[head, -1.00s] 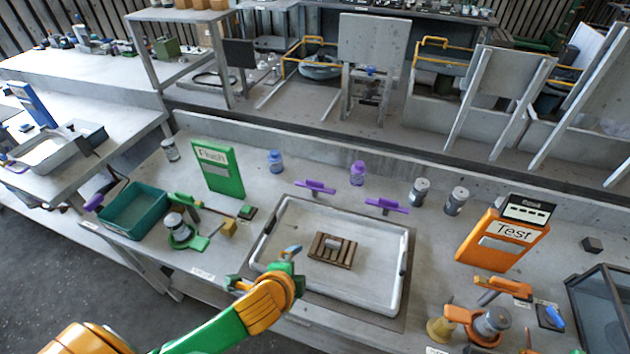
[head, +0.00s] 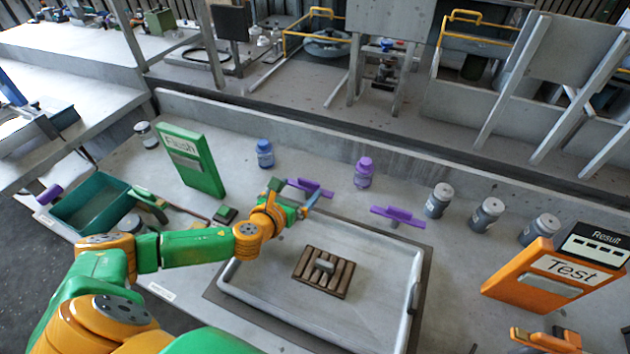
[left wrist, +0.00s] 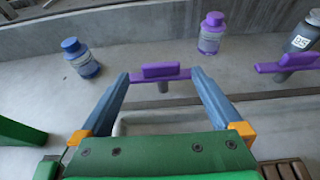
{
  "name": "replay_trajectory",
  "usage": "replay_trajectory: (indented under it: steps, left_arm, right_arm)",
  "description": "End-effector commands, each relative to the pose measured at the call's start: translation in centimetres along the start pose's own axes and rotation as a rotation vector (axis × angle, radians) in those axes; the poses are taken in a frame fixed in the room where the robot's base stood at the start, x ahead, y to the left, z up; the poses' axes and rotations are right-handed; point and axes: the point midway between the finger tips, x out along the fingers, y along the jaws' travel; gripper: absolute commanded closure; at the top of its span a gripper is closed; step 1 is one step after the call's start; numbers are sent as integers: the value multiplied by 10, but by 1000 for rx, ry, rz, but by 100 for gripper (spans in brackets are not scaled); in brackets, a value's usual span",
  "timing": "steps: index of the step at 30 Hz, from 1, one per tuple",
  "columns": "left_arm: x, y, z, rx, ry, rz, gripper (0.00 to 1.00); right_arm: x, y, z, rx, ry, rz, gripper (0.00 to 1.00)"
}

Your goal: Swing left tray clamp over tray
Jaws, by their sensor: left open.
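The left tray clamp (head: 312,189), a purple bar on a short grey post, stands behind the far edge of the white tray (head: 417,280). A second purple clamp (head: 398,214) stands to its right. Both bars lie roughly along the tray's far edge. My left gripper (head: 308,205) is open just in front of the left clamp. In the left wrist view the left clamp (left wrist: 161,72) shows between the two blue fingers, near or beyond their tips. I cannot tell whether they touch it. A brown slatted block (head: 323,272) lies in the tray. My right gripper is not seen.
A blue bottle (head: 265,153) and a purple bottle (head: 363,172) stand behind the clamps. The green Flush board (head: 190,160) is to the left and the orange Test board (head: 540,278) to the right. Several grey jars stand near the back wall.

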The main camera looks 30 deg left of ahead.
Motion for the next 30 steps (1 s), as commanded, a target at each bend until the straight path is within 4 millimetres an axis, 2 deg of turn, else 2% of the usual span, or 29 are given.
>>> replay_trajectory:
  steps: [1,13,18,25,26,30]
  left_arm:
    - [4,0,-5,-1,0,0,0]
    - [62,0,-3,-3,0,2,0]
    - [71,0,-3,-3,1,1,0]
    - [72,0,-2,-4,1,0,0]
    - [72,0,-2,-4,1,0,5]
    - [72,0,-2,-4,1,1,43]
  right_arm:
    - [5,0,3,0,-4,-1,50]
    - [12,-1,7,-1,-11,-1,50]
    - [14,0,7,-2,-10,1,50]
    - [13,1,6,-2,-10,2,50]
    - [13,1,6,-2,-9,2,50]
    - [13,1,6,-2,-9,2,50]
